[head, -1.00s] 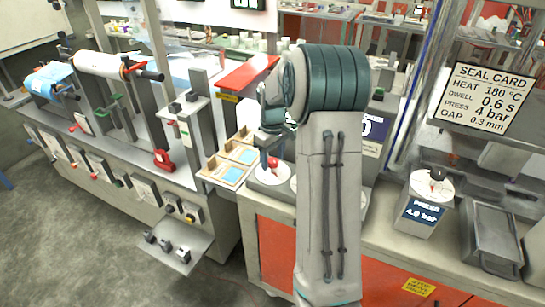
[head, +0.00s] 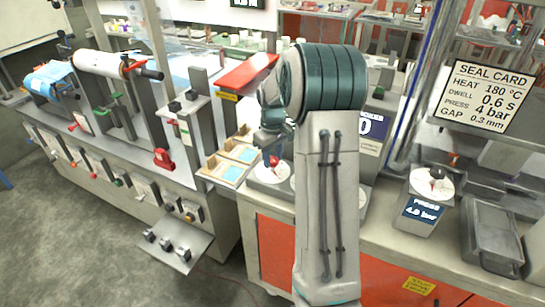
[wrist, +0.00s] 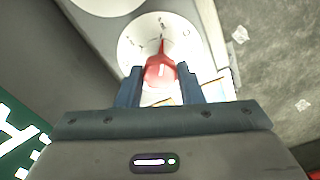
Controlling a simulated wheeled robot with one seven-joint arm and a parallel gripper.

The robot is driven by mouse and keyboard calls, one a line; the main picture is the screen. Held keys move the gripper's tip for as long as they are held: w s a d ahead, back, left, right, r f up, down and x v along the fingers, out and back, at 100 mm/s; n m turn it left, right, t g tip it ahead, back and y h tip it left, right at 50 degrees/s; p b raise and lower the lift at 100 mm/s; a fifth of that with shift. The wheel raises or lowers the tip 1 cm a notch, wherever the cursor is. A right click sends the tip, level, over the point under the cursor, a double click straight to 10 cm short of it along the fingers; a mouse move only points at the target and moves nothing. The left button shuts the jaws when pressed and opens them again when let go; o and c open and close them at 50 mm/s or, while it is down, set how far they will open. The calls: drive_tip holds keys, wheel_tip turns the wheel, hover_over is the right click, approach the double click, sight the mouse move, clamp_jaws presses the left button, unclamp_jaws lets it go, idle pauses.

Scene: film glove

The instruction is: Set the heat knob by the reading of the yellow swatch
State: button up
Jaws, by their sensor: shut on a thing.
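A red knob (wrist: 160,70) with a pointed tip sits on a round white dial (wrist: 130,45) in the wrist view. My gripper (wrist: 160,84) has its two blue fingers on either side of the knob and is shut on it. In the head view the red knob (head: 274,161) shows small on its white dial (head: 268,176), below my gripper (head: 271,150). The dial's marks are too blurred to read. I cannot make out a yellow swatch. The seal card (head: 492,96) at the right reads heat 180 °C, dwell 0.6 s, press 4 bar, gap 0.3 mm.
A press dial box (head: 422,205) with a dark knob reads about 4.8 bar. A metal bin (head: 492,235) stands right of it. Wooden trays with blue pieces (head: 224,170) lie left of the red knob. My arm hides the middle of the counter.

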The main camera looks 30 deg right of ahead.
drive_tip(key=m+b, duration=0.1)
drive_tip(key=m, duration=0.9)
drive_tip(key=shift+m, duration=0.3)
drive_tip(key=m, duration=0.3)
drive_tip(key=shift+r+m, duration=0.1)
drive_tip(key=shift+m, duration=0.2)
drive_tip(key=m+p, duration=0.1)
drive_tip(key=m, duration=0.3)
drive_tip(key=shift+m, duration=0.3)
drive_tip(key=shift+m+p, duration=0.5)
drive_tip(key=shift+m, duration=1.6)
drive_tip(key=o, duration=1)
drive_tip(key=shift+c, duration=0.2)
